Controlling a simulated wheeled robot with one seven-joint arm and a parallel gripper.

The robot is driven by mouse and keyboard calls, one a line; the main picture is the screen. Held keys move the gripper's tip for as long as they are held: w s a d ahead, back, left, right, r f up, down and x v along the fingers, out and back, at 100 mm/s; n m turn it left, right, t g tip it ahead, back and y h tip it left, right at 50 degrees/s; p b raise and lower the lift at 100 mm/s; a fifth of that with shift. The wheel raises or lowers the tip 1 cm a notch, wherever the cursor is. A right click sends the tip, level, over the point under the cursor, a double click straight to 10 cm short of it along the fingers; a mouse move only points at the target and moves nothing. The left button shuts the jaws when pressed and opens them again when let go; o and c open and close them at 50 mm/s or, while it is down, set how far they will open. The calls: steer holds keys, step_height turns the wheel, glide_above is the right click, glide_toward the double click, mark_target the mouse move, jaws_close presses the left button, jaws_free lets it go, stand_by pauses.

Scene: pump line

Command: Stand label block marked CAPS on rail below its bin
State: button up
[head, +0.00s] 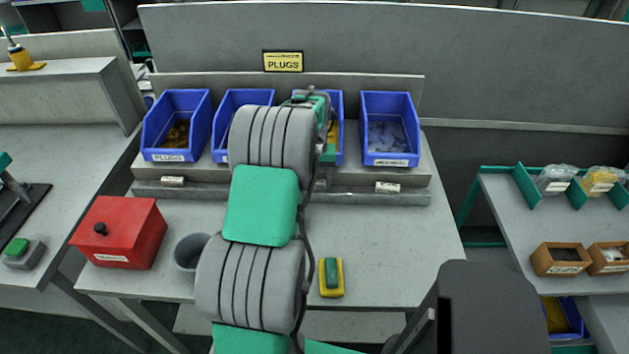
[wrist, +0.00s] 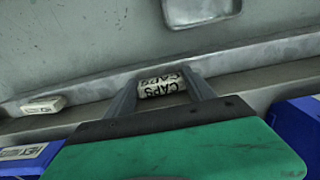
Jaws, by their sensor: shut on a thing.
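A white label block marked CAPS (wrist: 162,87) is between the two fingers of my gripper (wrist: 160,84) in the wrist view. The gripper is shut on it, and the lettering faces the camera. The block lies over or at the grey rail (wrist: 75,115); I cannot tell whether it touches. In the head view the rail (head: 412,198) runs in front of blue bins, among them the left bin (head: 150,128), the second bin (head: 222,125), the third bin (head: 338,102) and the right bin (head: 391,110). My arm hides the held block and the rail's middle there.
Two other label blocks stand on the rail, a left one (head: 172,181) and a right one (head: 387,187). A yellow PLUGS sign (head: 283,61) is above. A red box (head: 120,232), grey cup (head: 189,252) and yellow-green item (head: 331,278) are on the bench, whose right front is clear.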

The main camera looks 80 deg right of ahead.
mark_target(315, 183)
steer(key=o, duration=1.4)
steer(key=shift+o, duration=0.2)
step_height(315, 183, up, 12)
steer(key=w+a+r+n+h, duration=0.1)
steer(key=w+a+r+n, duration=0.15)
steer(key=w+a, duration=0.85)
steer(key=w+a+r+n, duration=0.2)
steer(key=w+a+n, duration=0.2)
steer(key=w+a, duration=0.75)
steer(key=a+f+n+t, duration=0.1)
steer(key=a+n, duration=0.3)
steer(key=a, duration=1.1)
steer(key=a+f+n+t+y, duration=0.1)
steer(key=a+n, duration=0.4)
steer(key=a, duration=1.1)
step_height(315, 183, down, 2)
steer(key=shift+a+f+t+b, duration=0.25)
steer(key=shift+t+b, duration=0.15)
steer(key=shift+t, duration=0.3)
